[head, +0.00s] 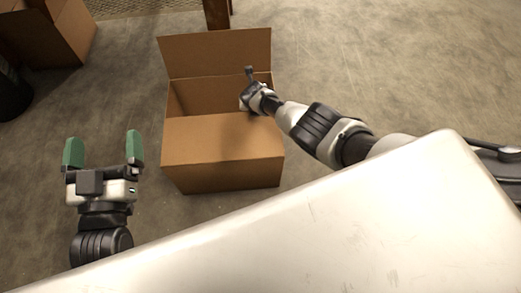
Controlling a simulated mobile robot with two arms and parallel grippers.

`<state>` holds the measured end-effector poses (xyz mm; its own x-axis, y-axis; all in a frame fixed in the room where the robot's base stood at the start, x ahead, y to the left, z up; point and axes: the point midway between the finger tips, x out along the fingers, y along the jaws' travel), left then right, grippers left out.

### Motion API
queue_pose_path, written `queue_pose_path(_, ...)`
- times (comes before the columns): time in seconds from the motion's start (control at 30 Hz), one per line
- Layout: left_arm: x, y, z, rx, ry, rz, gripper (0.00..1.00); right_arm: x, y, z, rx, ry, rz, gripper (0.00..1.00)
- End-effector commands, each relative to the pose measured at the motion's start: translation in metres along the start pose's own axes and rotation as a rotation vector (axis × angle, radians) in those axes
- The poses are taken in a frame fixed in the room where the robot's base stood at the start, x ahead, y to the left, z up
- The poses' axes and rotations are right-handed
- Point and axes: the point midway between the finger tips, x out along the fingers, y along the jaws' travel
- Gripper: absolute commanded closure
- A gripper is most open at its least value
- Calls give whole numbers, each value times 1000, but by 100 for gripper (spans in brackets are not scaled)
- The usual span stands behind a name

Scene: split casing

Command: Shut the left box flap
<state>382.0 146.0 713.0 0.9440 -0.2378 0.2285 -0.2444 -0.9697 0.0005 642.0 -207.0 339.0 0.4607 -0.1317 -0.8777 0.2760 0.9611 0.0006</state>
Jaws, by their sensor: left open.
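A brown cardboard box (223,176) stands on the floor in the middle of the head view. Its far flap (214,53) stands up and open. A near flap (222,138) lies over the front part of the opening, and the back part shows the inside. No separate flap shows sticking out on the box's left side. My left gripper (103,150) is open and empty, left of the box and apart from it. My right gripper (249,76) is over the box's right back part; its fingers are too small and turned to read, and contact is unclear.
Another cardboard box (45,32) stands at the top left, with a dark round object (12,92) beside it. A brown post (217,13) is behind the box. My pale body fills the bottom right. Bare concrete floor lies left and right of the box.

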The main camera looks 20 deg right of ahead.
Motion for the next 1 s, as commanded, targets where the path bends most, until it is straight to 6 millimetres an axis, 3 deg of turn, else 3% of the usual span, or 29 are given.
queue_pose_path(0.2, -2, 5, -28, -9, 247, 13, 2, 10, 0, -4, 0, 1, -1, 100)
queue_pose_path(0.4, -7, 7, -44, -14, 377, 18, 2, 13, 0, -7, 0, 3, -2, 100)
queue_pose_path(1.0, -10, 8, -51, -16, 433, 20, 2, 15, -2, -12, 0, 11, -5, 100)
